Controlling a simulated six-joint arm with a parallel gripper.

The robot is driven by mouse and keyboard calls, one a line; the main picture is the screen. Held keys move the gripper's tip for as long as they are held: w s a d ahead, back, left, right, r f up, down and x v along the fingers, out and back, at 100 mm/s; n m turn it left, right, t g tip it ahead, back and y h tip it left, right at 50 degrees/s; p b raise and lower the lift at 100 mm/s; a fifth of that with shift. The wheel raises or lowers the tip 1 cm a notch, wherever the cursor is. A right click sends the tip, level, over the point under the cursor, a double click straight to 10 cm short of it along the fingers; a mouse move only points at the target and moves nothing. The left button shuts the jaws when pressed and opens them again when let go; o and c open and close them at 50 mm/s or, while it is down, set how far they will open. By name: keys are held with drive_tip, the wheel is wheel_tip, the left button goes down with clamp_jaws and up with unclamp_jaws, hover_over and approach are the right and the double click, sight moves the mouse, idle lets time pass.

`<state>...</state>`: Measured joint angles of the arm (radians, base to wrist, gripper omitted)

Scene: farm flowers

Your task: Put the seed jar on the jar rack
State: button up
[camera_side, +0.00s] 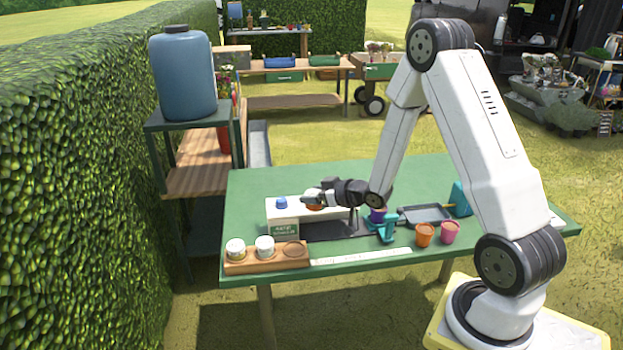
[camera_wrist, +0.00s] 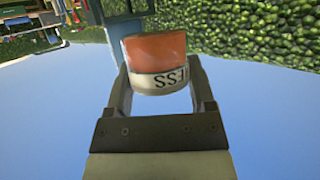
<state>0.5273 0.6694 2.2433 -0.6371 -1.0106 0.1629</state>
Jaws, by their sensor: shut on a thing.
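My gripper (camera_wrist: 160,95) is shut on the seed jar (camera_wrist: 155,55). In the side view the jar (camera_side: 314,206) shows small between the fingers of my gripper (camera_side: 318,199), above the white box area of the table. The wooden jar rack (camera_side: 267,265) lies at the table's front left. White-topped jars (camera_side: 236,247) and (camera_side: 265,245) fill its left and middle places; its right place shows an empty round recess (camera_side: 292,251).
A white unit with a blue knob (camera_side: 282,203) and a small green sign (camera_side: 284,230) stand behind the rack. A white strip (camera_side: 361,256) lies right of it. Orange (camera_side: 425,235) and pink (camera_side: 449,232) cups, a teal holder (camera_side: 385,232) and a grey tray (camera_side: 426,214) are on the right.

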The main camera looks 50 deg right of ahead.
hover_over(294, 250)
wheel_tip(294, 250, down, 6)
drive_tip(key=shift+r+h, duration=0.1)
drive_tip(key=shift+h, duration=0.3)
drive_tip(key=shift+f, duration=2.2)
drive_tip(key=shift+f, duration=1.75)
drive_tip(key=shift+f, duration=0.1)
drive_tip(key=o, duration=1.2)
